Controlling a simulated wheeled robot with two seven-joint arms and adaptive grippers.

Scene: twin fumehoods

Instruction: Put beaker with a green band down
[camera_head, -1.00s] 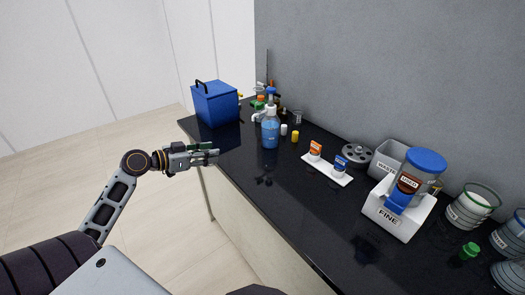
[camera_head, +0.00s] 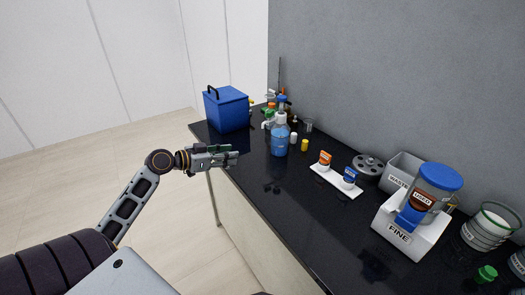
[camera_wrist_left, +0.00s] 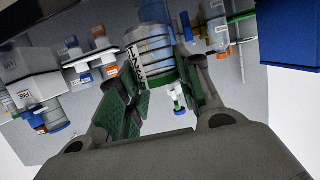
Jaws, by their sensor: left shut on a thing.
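My left gripper (camera_head: 228,157) is level at the near left edge of the black counter (camera_head: 262,205). In the left wrist view the gripper (camera_wrist_left: 160,98) has its green-padded fingers on both sides of a clear, ringed beaker with a scale (camera_wrist_left: 155,48). A green band shows low on this beaker, and the gripper is shut on it. The held beaker can hardly be made out in the head view. Another beaker with a green band (camera_head: 487,232) stands at the right end of the counter. My right gripper is not in view.
A blue box (camera_head: 226,110) stands at the far left end of the counter. A blue wash bottle (camera_head: 280,140) and small bottles stand beside it. A white tray (camera_head: 335,183), grey bin (camera_head: 401,172) and "FINE" stand (camera_head: 405,232) are further right. The near middle counter is clear.

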